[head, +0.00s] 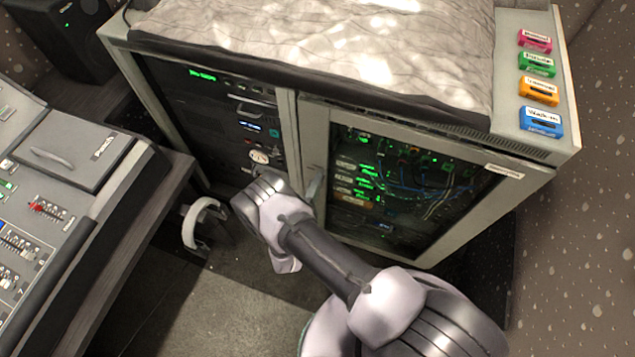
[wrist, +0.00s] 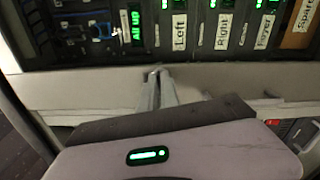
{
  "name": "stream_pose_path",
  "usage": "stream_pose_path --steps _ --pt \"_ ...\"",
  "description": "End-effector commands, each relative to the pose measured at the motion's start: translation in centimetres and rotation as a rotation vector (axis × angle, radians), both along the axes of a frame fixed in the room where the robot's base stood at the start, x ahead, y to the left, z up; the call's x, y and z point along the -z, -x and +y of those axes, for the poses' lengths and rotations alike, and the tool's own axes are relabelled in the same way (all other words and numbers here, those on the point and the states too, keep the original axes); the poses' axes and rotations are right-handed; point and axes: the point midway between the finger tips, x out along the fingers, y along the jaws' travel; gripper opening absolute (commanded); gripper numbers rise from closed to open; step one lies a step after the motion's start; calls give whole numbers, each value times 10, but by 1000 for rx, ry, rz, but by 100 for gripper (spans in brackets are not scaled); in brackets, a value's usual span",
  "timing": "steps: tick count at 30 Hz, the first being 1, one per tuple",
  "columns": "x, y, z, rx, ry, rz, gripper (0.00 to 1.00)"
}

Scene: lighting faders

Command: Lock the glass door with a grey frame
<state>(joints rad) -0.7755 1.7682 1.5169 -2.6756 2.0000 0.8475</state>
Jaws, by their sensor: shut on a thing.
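The glass door (head: 400,190) with a grey frame is the right-hand door of the rack cabinet. It looks closed, with lit equipment and cables behind the glass. Its grey lever handle (head: 315,186) is on the left side of the frame, partly behind my arm.
A second rack bay (head: 215,120) with dark equipment is to the left. A crumpled cloth (head: 320,50) and several coloured labelled blocks (head: 540,90) lie on the cabinet top. A lighting console (head: 60,190) stands at the left. A white curved object (head: 203,222) is low beside the cabinet.

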Motion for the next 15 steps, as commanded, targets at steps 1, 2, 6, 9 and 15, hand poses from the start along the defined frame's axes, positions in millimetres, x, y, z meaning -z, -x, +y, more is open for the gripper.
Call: stream_pose_path --steps 1,2,6,9,15 --pt "1 0 0 0 35 13 0" --pt "1 0 0 0 61 22 0" --pt "1 0 0 0 186 68 0" --pt "1 0 0 0 275 100 0" --pt "1 0 0 0 455 165 0"
